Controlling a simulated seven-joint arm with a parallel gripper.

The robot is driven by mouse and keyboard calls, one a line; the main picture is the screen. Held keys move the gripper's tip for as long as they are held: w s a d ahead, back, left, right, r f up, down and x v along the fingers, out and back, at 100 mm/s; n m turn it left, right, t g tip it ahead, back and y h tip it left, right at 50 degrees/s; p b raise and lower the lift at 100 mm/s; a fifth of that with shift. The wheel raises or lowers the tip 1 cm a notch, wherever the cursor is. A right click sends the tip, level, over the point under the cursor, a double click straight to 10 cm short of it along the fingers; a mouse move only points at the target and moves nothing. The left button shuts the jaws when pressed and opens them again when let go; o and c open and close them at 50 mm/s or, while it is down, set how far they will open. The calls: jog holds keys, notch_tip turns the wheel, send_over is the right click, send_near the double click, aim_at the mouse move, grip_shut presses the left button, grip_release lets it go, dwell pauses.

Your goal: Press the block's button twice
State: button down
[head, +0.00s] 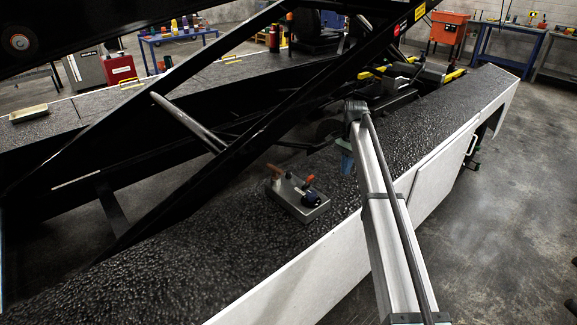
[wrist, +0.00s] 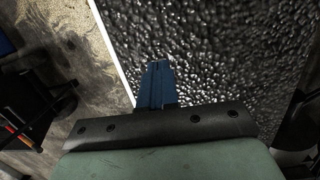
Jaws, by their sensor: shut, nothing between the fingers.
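A grey metal block (head: 291,203) sits on the dark textured deck of the loader in the head view. On top it has an orange-brown upright part (head: 274,172) at the left, a small orange piece (head: 309,181) at the back right and a dark blue round part (head: 311,199) at the front right. I cannot tell which of these is the button. My gripper (head: 346,163) is to the right of the block and behind it, apart from it. In the wrist view its blue fingers (wrist: 158,75) are together and empty. The block is not in the wrist view.
The textured deck (head: 170,262) is clear around the block. A black diagonal beam (head: 225,150) rises just behind and left of the block. The deck's white side edge (head: 300,270) runs along the front right. A shallow tray (head: 28,114) lies on the far left deck.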

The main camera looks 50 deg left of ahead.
notch_tip(320, 180, up, 12)
jog(key=t, duration=0.1)
send_over(289, 172)
jog(key=shift+a+f+n+y, duration=0.15)
jog(key=shift+n+y, duration=0.15)
notch_tip(289, 172, down, 14)
jog(key=shift+s+f, duration=0.1)
jog(key=shift+f, duration=1.05)
notch_tip(289, 172, up, 15)
